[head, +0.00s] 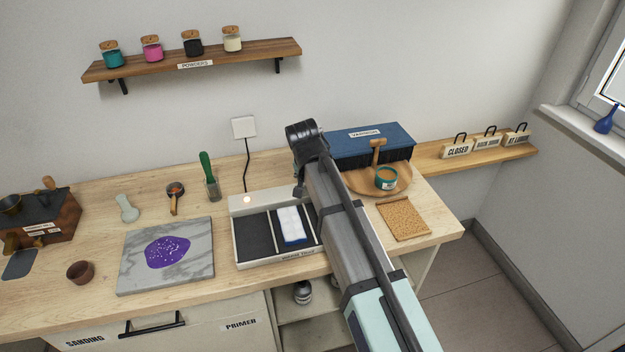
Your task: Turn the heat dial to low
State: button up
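A white tray unit (236,232) stands on the bench near the middle, with a label on its front edge that is too small to read surely. Its rear strip carries a small glowing light (247,199) at the left. I make out no heat dial; my arm covers the right end of that strip. My gripper (299,190) hangs at the far end of my arm, above the rear right part of the unit. Only a small dark part of it shows past the arm. Its fingers are too hidden to tell whether they are open or shut.
A white and blue block (291,225) lies in the unit's right compartment. A marble slab (135,264) with a purple patch lies to the left. A glass with a green-handled tool (209,175) stands behind left. A blue box (345,140) and round wooden board (362,187) are right.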

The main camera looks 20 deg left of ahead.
jog(key=shift+r, duration=0.1)
jog(key=v, duration=1.1)
jog(key=shift+s+r, duration=0.25)
jog(key=shift+r, duration=0.1)
